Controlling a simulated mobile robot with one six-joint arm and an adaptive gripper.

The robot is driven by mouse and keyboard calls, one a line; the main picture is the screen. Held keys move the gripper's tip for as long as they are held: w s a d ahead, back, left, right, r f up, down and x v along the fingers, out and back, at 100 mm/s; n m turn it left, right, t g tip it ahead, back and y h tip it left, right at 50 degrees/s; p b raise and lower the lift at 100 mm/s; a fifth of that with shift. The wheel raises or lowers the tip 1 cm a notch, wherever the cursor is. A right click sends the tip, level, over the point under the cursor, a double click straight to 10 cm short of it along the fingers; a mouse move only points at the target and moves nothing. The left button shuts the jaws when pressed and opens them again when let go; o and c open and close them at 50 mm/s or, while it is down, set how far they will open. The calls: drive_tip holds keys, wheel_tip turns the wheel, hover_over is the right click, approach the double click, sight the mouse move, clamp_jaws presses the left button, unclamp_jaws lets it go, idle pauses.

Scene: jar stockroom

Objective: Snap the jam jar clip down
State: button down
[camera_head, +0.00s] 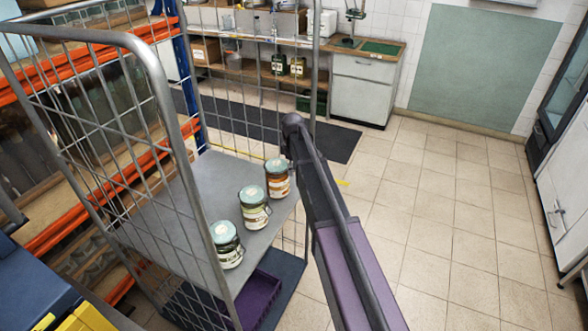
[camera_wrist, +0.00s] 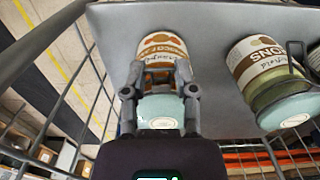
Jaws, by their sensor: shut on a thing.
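Three glass jars with pale green lids stand in a row on a grey shelf (camera_head: 214,182). The farthest jar (camera_head: 278,186) has an orange and white label; in the wrist view this jar (camera_wrist: 162,50) lies between my fingers, lid toward me. My gripper (camera_wrist: 159,82) is shut on it, one finger on each side near the lid. Its clip is mostly hidden by the fingers, so its position cannot be told. The middle jar (camera_head: 254,211) shows in the wrist view at right (camera_wrist: 258,68), with a wire clip along its side. The nearest jar (camera_head: 229,250) has a dark green label.
A wire roll cage (camera_head: 166,100) surrounds the shelf, with mesh close to the jars. A purple crate (camera_head: 260,297) sits below. Orange racking (camera_head: 60,228) stands at left. The tiled floor at right is clear up to the white cabinets.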

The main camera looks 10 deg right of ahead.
drive_tip(key=f+t+y+b, duration=0.1)
drive_tip(key=t+y+b, duration=0.2)
drive_tip(key=b, duration=0.3)
drive_tip(key=f+t+y+b, duration=0.2)
drive_tip(key=y+b, duration=0.3)
drive_tip(key=b, duration=0.2)
drive_tip(key=s+d+f+t+y+b, duration=0.1)
drive_tip(key=f+t+y+b, duration=0.1)
drive_tip(key=b, duration=0.5)
drive_tip(key=shift+d+f+t+y, duration=0.1)
drive_tip(key=shift+f+t+y, duration=0.15)
drive_tip(key=shift+t+y, duration=0.85)
drive_tip(key=y+b, duration=0.1)
drive_tip(key=b, duration=0.1)
drive_tip(key=f+t+y+b, duration=0.1)
drive_tip(key=b, duration=0.2)
drive_tip(key=shift+w+a+y, duration=0.15)
drive_tip(key=shift+a+y, duration=0.05)
drive_tip(key=shift+y, duration=0.2)
drive_tip(key=y+b, duration=0.1)
drive_tip(key=b, duration=0.1)
drive_tip(key=shift+w+a+t+b, duration=0.1)
drive_tip(key=shift+t+b, duration=0.3)
drive_tip(key=shift+y, duration=0.3)
drive_tip(key=shift+r, duration=0.15)
